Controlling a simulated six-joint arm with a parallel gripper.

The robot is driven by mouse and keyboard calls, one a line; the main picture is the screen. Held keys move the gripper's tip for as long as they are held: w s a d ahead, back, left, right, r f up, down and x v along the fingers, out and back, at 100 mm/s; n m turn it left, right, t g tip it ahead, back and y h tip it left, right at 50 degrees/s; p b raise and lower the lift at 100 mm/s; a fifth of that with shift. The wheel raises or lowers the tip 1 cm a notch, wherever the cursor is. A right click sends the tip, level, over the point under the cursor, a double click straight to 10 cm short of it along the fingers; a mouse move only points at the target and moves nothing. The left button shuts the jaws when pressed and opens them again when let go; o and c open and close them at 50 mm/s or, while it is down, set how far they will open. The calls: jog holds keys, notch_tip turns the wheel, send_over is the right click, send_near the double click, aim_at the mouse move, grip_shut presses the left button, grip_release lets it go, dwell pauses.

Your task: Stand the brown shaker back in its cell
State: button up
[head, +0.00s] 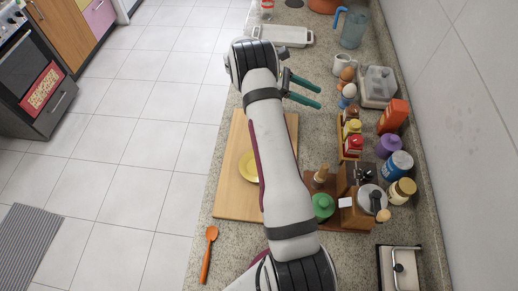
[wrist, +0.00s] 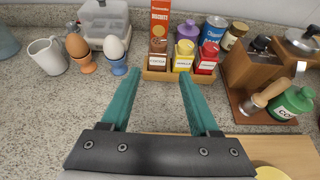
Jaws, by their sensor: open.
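The brown shaker (wrist: 158,47) shows in the wrist view at the left end of a small wooden rack (wrist: 156,76). It looks upright in the left cell, its label facing me, but its base is hidden. The yellow shaker (wrist: 183,56) and the red shaker (wrist: 207,60) stand to its right in the same rack. In the head view the brown shaker (head: 351,112) is at the rack's far end. My gripper (wrist: 160,82) is open and empty, apart from the rack and in front of it. In the head view my gripper (head: 318,97) is over the counter, left of the rack.
Two egg cups with eggs (wrist: 85,62) and a white mug (wrist: 47,56) stand left of the rack. An orange box (wrist: 159,20) and several jars stand behind it. A wooden block (wrist: 253,72) and a green bottle (wrist: 292,103) are to the right. Counter before the rack is clear.

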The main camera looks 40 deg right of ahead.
jog(key=s+a+r+m+t+y, duration=0.2)
jog(key=a+r+m, duration=0.15)
jog(key=a, duration=0.45)
jog(key=s+a+r+m+t+y, duration=0.1)
jog(key=s+a+r+m+y, duration=0.1)
jog(key=a+r, duration=0.4)
jog(key=s+a+r+m+t+y, duration=0.2)
jog(key=a+r, duration=0.1)
jog(key=a, duration=0.6)
jog(key=s+a+m+t+y, duration=0.2)
jog(key=s+a+m, duration=0.1)
jog(key=s+a, duration=0.3)
jog(key=s+a+f+m+t+y, duration=0.1)
jog(key=s+a+m+t+y, duration=0.1)
jog(key=s+a, duration=0.4)
jog(key=a+m+y, duration=0.1)
jog(key=a+m, duration=0.1)
jog(key=a, duration=0.2)
jog(key=shift+a, duration=0.35)
